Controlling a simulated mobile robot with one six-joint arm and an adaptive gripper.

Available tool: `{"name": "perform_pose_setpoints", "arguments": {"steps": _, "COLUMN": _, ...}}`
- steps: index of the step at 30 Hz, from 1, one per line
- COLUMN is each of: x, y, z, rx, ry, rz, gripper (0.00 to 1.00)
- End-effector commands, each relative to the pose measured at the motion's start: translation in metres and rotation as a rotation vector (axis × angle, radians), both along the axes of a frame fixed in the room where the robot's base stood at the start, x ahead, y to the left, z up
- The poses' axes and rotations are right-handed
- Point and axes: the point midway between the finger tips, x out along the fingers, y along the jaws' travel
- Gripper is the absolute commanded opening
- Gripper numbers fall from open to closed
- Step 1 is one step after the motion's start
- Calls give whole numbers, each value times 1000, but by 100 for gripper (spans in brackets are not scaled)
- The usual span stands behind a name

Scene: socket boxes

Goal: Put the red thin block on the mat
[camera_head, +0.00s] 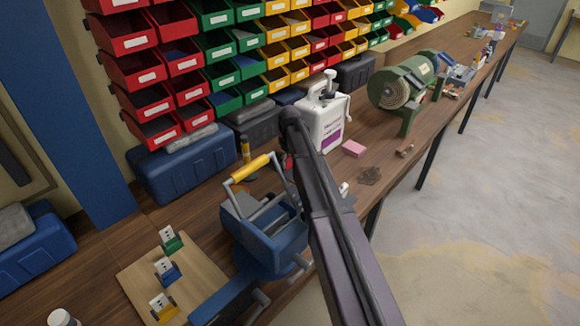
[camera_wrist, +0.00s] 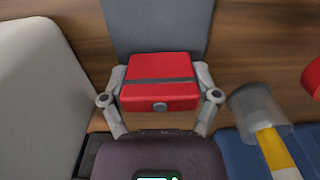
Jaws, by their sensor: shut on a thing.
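The red thin block (camera_wrist: 160,72), with a dark stripe across it and a round grey knob on its near side, is between the two fingers of my gripper (camera_wrist: 160,97) in the wrist view. The fingers are shut on its left and right sides. A flat dark grey mat (camera_wrist: 156,27) lies on the wooden bench just beyond the block, which overlaps its near part in the picture. I cannot tell the height of the block above the mat.
A blue vise (camera_head: 265,228) stands left of my arm. A white jug (camera_head: 322,120), a pink block (camera_head: 354,149) and a green bench grinder (camera_head: 403,85) stand along the bench. A yellow-handled object (camera_wrist: 272,145) is close right of my gripper. Coloured bins line the wall.

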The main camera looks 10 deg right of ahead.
Motion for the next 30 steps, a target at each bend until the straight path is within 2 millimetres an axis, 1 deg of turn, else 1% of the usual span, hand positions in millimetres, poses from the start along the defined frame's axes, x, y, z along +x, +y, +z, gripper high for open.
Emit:
{"name": "perform_pose_setpoints", "arguments": {"steps": 1, "x": 0, "y": 0, "z": -5, "rx": 0, "ry": 0, "rz": 0, "gripper": 22}}
{"name": "perform_pose_setpoints", "arguments": {"steps": 3, "x": 0, "y": 0, "z": -7, "rx": 0, "ry": 0, "rz": 0, "gripper": 22}}
{"name": "perform_pose_setpoints", "arguments": {"steps": 14, "x": 0, "y": 0, "z": -6, "rx": 0, "ry": 0, "rz": 0, "gripper": 22}}
{"name": "perform_pose_setpoints", "arguments": {"steps": 19, "x": 0, "y": 0, "z": -10, "rx": 0, "ry": 0, "rz": 0, "gripper": 22}}
{"name": "perform_pose_setpoints", "arguments": {"steps": 20, "x": 0, "y": 0, "z": -9, "rx": 0, "ry": 0, "rz": 0, "gripper": 88}}
{"name": "perform_pose_setpoints", "arguments": {"steps": 21, "x": 0, "y": 0, "z": -9, "rx": 0, "ry": 0, "rz": 0, "gripper": 100}}
{"name": "perform_pose_setpoints", "arguments": {"steps": 30, "x": 0, "y": 0, "z": -9, "rx": 0, "ry": 0, "rz": 0, "gripper": 100}}
